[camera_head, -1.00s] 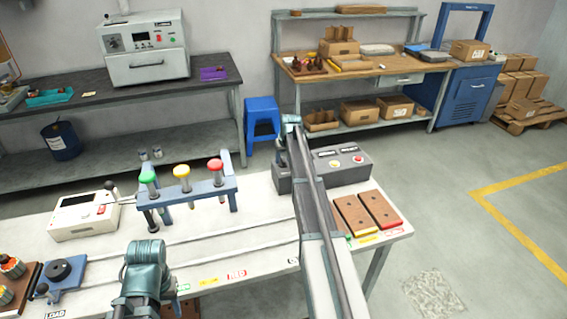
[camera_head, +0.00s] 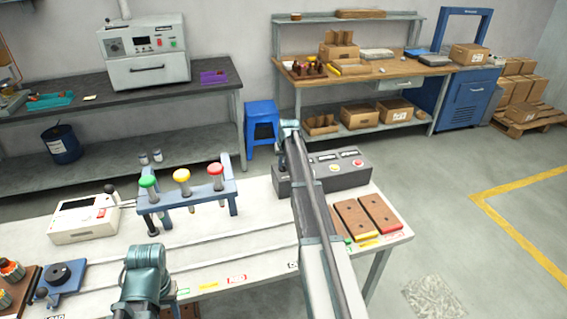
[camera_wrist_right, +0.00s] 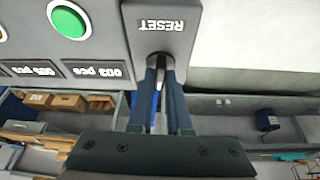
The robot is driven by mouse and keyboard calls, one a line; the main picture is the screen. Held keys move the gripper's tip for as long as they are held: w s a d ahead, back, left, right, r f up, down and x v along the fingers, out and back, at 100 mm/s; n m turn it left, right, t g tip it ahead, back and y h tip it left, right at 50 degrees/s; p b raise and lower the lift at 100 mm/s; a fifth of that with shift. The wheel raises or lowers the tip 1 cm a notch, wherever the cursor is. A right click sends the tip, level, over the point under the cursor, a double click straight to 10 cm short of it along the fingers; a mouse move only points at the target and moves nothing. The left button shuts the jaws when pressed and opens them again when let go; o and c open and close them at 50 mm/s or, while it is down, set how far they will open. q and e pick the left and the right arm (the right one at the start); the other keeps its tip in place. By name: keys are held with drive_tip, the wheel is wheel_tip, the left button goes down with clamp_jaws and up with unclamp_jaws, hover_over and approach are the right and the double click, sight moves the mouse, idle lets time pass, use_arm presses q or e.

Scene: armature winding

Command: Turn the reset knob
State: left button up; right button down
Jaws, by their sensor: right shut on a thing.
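The dark grey control box (camera_head: 345,178) stands at the back right of the white bench, with its left part hidden behind my right arm. In the right wrist view its panel (camera_wrist_right: 100,45) shows large and upside down, with a RESET label (camera_wrist_right: 160,26). The reset knob (camera_wrist_right: 160,63) sits beside that label, mostly covered by the fingers. My right gripper (camera_wrist_right: 161,78) has its two fingers closed around the knob. A green button (camera_wrist_right: 68,20) is beside it on the panel. My left arm shows at the lower left of the head view, but its gripper is out of sight.
A blue stand with green, yellow and red knobs (camera_head: 182,176) is left of my right arm. A white meter box (camera_head: 82,222) is farther left. The bench middle between the arms is mostly clear.

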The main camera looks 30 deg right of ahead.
drive_tip(key=m+h, duration=0.1)
drive_tip(key=m, duration=0.3)
drive_tip(key=shift+w+a+g, duration=0.1)
drive_tip(key=shift+a+g, duration=0.05)
drive_tip(key=shift+g, duration=0.25)
drive_tip(key=m, duration=0.2)
drive_tip(key=m+g+h, duration=0.1)
drive_tip(key=m, duration=0.1)
drive_tip(key=shift+w+m+h, duration=0.15)
drive_tip(key=shift+m+h, duration=0.15)
drive_tip(key=m+g, duration=0.1)
drive_tip(key=m, duration=0.3)
drive_tip(key=shift+w+g, duration=0.1)
drive_tip(key=shift+g, duration=0.3)
drive_tip(key=shift+a+m+g, duration=0.1)
drive_tip(key=shift+m+g, duration=0.5)
drive_tip(key=shift+m, duration=1.1)
drive_tip(key=c, duration=0.9)
unclamp_jaws()
drive_tip(key=shift+o, duration=0.2)
drive_tip(key=shift+r, duration=0.1)
